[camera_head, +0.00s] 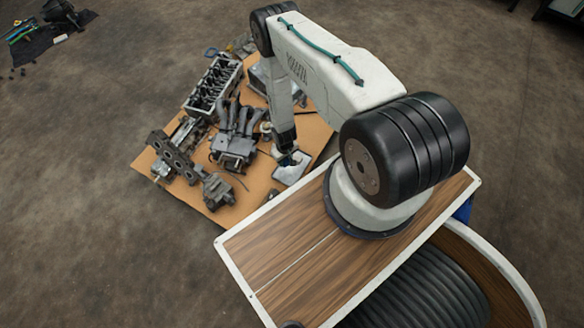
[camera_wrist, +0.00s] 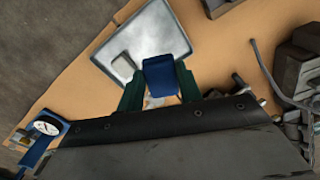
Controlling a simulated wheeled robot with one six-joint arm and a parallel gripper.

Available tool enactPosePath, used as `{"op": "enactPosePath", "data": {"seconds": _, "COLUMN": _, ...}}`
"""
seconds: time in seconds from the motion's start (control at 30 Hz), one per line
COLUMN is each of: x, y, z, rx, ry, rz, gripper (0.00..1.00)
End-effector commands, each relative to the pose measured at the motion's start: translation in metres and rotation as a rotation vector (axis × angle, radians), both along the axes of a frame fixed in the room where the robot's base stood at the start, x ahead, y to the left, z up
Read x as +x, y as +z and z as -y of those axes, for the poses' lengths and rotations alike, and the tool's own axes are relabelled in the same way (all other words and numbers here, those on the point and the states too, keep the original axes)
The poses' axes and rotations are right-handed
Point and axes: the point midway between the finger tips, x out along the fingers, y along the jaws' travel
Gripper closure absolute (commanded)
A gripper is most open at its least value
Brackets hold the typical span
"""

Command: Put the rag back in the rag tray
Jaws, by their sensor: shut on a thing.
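A blue cloth, which looks like the rag (camera_wrist: 166,72), is held between the two green fingers of my gripper (camera_wrist: 160,88) in the wrist view. The gripper is shut on it. The rag overlaps a shallow metal tray (camera_wrist: 158,25) with a pale rim, which looks like the rag tray. I cannot tell whether the rag touches the tray floor.
Engine parts crowd the cardboard (camera_head: 222,212), including an engine block (camera_head: 213,85) and a manifold-like part (camera_head: 236,135). A blue-framed dial gauge (camera_wrist: 46,127) lies at the wrist view's lower left. Bare concrete floor (camera_head: 75,220) is open on the left.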

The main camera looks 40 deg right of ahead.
Motion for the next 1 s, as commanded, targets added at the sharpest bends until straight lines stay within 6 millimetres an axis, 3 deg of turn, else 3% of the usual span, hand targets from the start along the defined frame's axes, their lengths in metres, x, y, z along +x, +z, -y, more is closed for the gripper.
{"op": "enactPosePath", "data": {"seconds": 0.33, "x": -0.011, "y": -0.058, "z": 0.002, "rx": 0.0, "ry": -0.003, "rz": 0.001, "gripper": 0.83}}
{"op": "enactPosePath", "data": {"seconds": 0.73, "x": -0.011, "y": -0.106, "z": 0.002, "rx": 0.0, "ry": -0.003, "rz": 0.0, "gripper": 0.83}}
{"op": "enactPosePath", "data": {"seconds": 1.0, "x": -0.009, "y": -0.115, "z": 0.003, "rx": 0.0, "ry": -0.002, "rz": 0.001, "gripper": 0.83}}
